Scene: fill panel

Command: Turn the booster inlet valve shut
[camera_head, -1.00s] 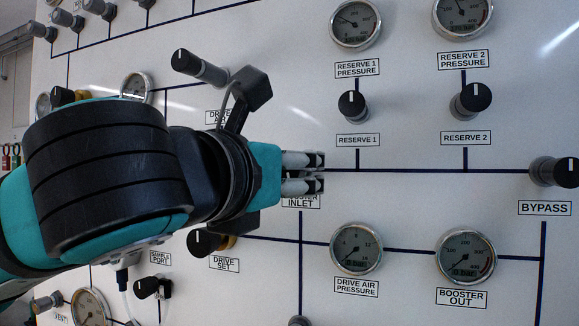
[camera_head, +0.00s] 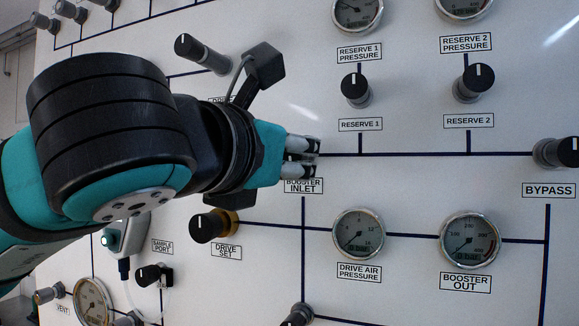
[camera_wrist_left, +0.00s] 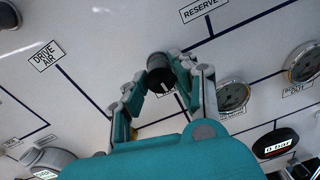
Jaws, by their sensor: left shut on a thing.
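The booster inlet valve is a dark round knob (camera_wrist_left: 159,72) on the white panel, between my left gripper's fingers in the left wrist view. My left gripper (camera_head: 312,157) is shut on this knob, one finger on each side. In the head view the fingers hide the knob, just above the BOOSTER INLET label (camera_head: 303,186). A short pale mark shows on the knob's lower edge in the wrist view; its exact angle is hard to read. My right gripper is in neither view.
The RESERVE 1 knob (camera_head: 355,89) and RESERVE 2 knob (camera_head: 474,83) stand up and right of the gripper. The DRIVE SET knob (camera_head: 208,227) lies below my forearm, and the DRIVE AIR PRESSURE gauge (camera_head: 358,234) is lower right. The BYPASS knob (camera_head: 556,152) is far right.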

